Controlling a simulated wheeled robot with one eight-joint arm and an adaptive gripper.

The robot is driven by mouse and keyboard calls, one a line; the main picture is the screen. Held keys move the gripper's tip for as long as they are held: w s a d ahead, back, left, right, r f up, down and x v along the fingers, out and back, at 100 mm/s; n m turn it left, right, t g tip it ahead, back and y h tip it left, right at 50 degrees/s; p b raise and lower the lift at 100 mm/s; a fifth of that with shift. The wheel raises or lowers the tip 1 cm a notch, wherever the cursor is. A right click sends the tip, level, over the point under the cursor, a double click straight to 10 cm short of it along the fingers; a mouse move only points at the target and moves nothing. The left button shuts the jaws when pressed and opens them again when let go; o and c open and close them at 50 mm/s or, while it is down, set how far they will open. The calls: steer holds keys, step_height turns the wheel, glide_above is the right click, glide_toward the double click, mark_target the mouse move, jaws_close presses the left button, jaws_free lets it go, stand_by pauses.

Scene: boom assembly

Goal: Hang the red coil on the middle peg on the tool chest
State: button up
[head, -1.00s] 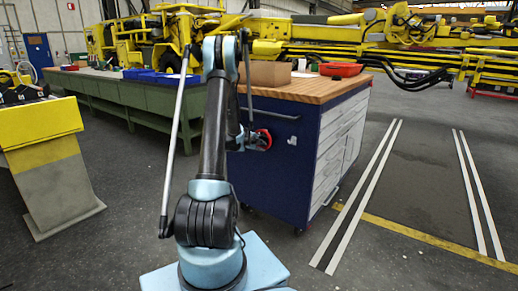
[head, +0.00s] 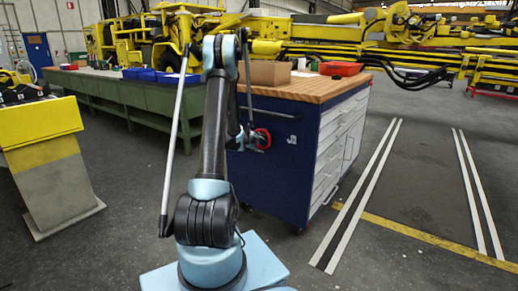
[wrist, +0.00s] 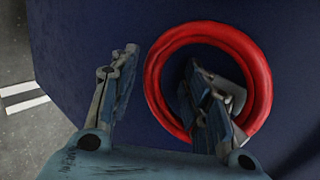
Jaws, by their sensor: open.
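The red coil (wrist: 264,88) is a ring against the dark blue side panel of the tool chest (head: 277,178); in the head view the coil (head: 266,139) is on the panel's upper part. My gripper (wrist: 163,58) is open. Its left finger is outside the ring, to the left, and its right finger overlaps the ring's opening. A grey piece shows inside the ring behind the right finger; I cannot tell whether it is the middle peg bearing the coil. A pale peg (head: 292,140) is on the panel to the right of the coil.
A cardboard box (head: 270,73) and a red tray (head: 341,69) stand on the chest's wooden top. A long green bench (head: 110,97) is behind to the left. The floor right of the chest is clear, with painted stripes.

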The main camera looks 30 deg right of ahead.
steer(key=v, duration=1.2)
steer(key=s+a+r+n+y, duration=0.25)
steer(key=s+a+n, duration=0.25)
steer(key=a, duration=0.4)
steer(key=s+a+r+n+y, duration=0.1)
steer(key=s+a+r+n, duration=0.25)
steer(key=a, duration=0.45)
steer(key=s+a+r+n+y, duration=0.2)
steer(key=s+a+n, duration=0.3)
steer(key=a, duration=0.4)
steer(key=s+a+f+n+g+y, duration=0.1)
steer(key=s+a+f+n+y, duration=0.1)
steer(key=s+a+n, duration=0.6)
steer(key=s+a+f+n+g+y, duration=0.1)
steer(key=s+a+f+n, duration=0.3)
steer(key=s+a+n, duration=0.5)
steer(key=s+a+y, duration=0.1)
steer(key=s+a, duration=0.1)
steer(key=s, duration=0.6)
steer(key=shift+a+y, duration=0.3)
steer(key=shift+y, duration=0.05)
steer(key=shift+f, duration=0.1)
